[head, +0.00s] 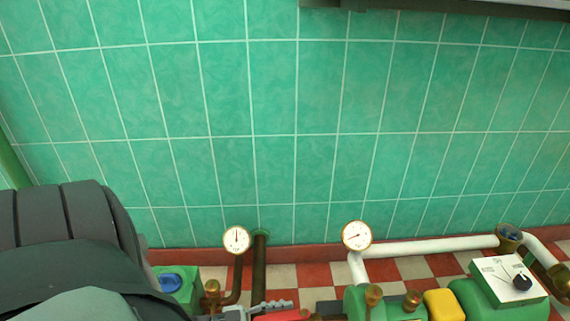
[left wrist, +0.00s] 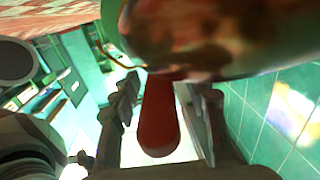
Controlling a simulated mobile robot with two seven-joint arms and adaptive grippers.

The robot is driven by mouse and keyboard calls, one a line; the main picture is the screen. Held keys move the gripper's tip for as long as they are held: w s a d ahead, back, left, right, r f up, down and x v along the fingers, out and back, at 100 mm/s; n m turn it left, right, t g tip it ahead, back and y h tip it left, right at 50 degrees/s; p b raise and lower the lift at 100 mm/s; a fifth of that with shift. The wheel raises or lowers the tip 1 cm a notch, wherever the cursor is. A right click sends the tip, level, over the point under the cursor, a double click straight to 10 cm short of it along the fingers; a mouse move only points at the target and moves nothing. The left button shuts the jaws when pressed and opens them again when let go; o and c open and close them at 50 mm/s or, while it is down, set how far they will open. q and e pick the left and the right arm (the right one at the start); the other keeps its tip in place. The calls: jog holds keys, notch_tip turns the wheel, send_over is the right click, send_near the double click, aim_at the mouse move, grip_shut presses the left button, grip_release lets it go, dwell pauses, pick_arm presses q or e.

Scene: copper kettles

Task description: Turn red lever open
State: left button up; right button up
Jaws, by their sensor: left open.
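The red lever (left wrist: 160,120) hangs down the middle of the left wrist view, below a large blurred copper-coloured pipe or body (left wrist: 225,35). My left gripper (left wrist: 166,95) is open, with one finger on each side of the lever and a gap visible on both sides. In the head view only a strip of the red lever (head: 287,315) shows at the bottom edge, beside the grey fingers of my left gripper (head: 262,307). The rest of the lever and its mount are cut off there. My right gripper is not in view.
Two round gauges (head: 236,239) (head: 357,235) stand on pipes before the green tiled wall. A green machine with a yellow part (head: 444,304) and a white dial box (head: 508,279) is at right. A blue knob (head: 170,282) sits near my left arm.

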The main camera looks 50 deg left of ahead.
pick_arm(q)
jog(key=v, duration=1.1)
jog(key=shift+s+a, duration=0.15)
jog(key=shift+s, duration=0.15)
